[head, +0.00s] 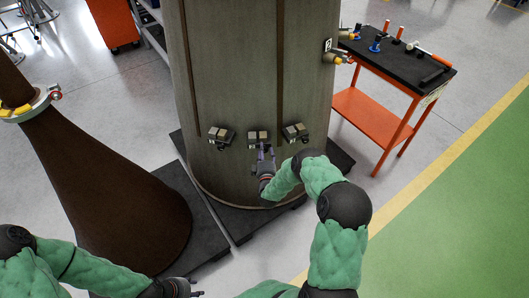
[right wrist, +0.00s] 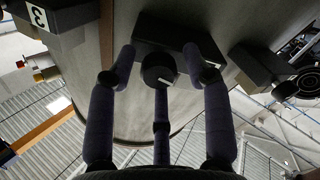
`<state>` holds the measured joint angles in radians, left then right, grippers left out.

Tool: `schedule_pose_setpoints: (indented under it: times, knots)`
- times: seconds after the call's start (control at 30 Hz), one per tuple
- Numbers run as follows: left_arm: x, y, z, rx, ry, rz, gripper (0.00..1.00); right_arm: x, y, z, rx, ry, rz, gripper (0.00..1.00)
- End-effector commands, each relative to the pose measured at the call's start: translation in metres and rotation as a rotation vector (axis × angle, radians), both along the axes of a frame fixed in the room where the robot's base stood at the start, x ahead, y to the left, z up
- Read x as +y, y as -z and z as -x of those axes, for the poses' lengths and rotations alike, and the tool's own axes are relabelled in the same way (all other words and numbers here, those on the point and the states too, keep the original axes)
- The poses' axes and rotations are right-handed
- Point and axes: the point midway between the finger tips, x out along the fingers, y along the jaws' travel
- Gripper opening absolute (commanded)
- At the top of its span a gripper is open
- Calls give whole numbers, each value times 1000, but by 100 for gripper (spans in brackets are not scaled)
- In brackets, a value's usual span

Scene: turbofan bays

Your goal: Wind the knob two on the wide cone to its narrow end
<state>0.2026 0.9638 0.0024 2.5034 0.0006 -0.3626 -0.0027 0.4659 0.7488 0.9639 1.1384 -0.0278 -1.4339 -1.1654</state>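The wide grey cone body (head: 225,70) stands upright in the middle of the head view. Three small boxes sit in a row low on its side: left (head: 221,134), middle (head: 258,137) and right (head: 295,131). My right gripper (head: 265,156) is just below the middle box. In the right wrist view my right gripper (right wrist: 159,62) is open. Its fingers stand around a round dark knob (right wrist: 157,71) with a short white mark, on a dark box (right wrist: 184,38). I see no clear finger contact. My left gripper (head: 188,288) is low at the bottom edge, away from the cone; its fingers are unclear.
A narrower brown cone (head: 105,190) with a pale collar (head: 40,103) stands at left on a dark base. An orange trolley (head: 375,113) with tools stands at right. In the right wrist view, a box marked 3 (right wrist: 62,16) and another dark box (right wrist: 262,68) flank the knob.

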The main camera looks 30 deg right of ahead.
Motion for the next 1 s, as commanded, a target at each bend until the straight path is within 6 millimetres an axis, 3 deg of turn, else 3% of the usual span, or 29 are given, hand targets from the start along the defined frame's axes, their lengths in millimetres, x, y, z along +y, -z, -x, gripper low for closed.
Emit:
schedule_pose_setpoints:
  times: [0.03, 0.13, 0.57, 1.0]
  knots:
    - [0, 0, 0, 0, 0, 0, 40, 0, 0, 0, 0, 0, 0, 28]
    - [0, 0, 0, 0, 0, 0, 40, 0, 0, 0, 0, 0, 0, 0]
    - [0, 5, 0, 0, 0, 0, 40, 1, 0, -1, -28, -2, -51, 0]
    - [0, 27, 0, 0, 0, 0, 40, 0, 0, -1, -183, -4, -359, 0]
